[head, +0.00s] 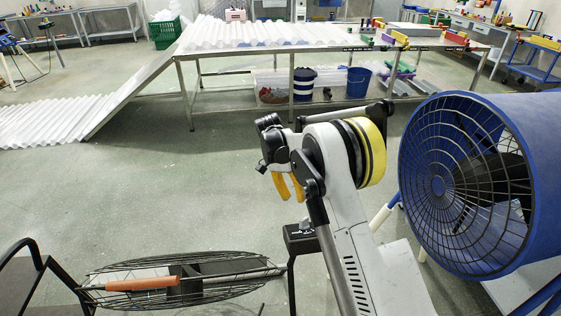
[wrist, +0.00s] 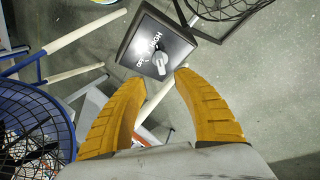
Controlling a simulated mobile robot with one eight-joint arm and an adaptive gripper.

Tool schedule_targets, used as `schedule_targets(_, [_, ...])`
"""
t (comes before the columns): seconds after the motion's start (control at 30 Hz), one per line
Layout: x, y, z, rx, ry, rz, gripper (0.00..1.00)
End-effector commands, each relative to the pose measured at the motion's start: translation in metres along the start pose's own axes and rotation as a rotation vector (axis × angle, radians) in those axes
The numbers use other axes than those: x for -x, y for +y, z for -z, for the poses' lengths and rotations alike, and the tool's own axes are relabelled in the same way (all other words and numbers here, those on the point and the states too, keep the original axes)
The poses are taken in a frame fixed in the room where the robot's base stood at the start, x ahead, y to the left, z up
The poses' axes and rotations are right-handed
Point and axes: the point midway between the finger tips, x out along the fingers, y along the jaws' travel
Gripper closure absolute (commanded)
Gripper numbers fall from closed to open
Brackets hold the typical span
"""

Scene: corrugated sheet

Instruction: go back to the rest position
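My gripper (head: 289,192) has two orange fingers pointing down in the head view, held above the floor near the middle of the picture. In the wrist view the fingers (wrist: 159,80) stand apart with nothing between their tips. A dark control box (wrist: 155,42) with a grey rotary knob (wrist: 160,62) and white lettering lies beyond the fingertips. The knob appears just ahead of the gap, and I see no contact. In the head view the box (head: 300,236) stands on a dark post, partly hidden by my arm.
A large blue fan (head: 455,185) stands close at the right. A wire fan cage (head: 180,280) with an orange handle lies at the lower left. A table (head: 345,41) with corrugated sheets (head: 240,32) stands behind. Green floor (head: 180,190) is open at the middle left.

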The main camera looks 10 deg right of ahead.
Motion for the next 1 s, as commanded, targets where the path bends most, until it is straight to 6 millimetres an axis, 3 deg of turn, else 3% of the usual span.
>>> schedule_targets(0.17, [0.01, 0.007, -0.001, 0.013, 0.006, 0.014, 0.64])
schedule_targets(0.27, [0.034, 0.024, -0.003, 0.048, 0.025, 0.053, 0.64])
schedule_targets(0.47, [0.098, 0.082, -0.021, 0.166, 0.104, 0.179, 0.64])
schedule_targets(0.7, [0.148, 0.159, -0.065, 0.306, 0.233, 0.323, 0.64])
schedule_targets(0.83, [0.159, 0.198, -0.095, 0.375, 0.314, 0.39, 0.64])
schedule_targets(1.0, [0.157, 0.243, -0.137, 0.456, 0.434, 0.466, 0.64])
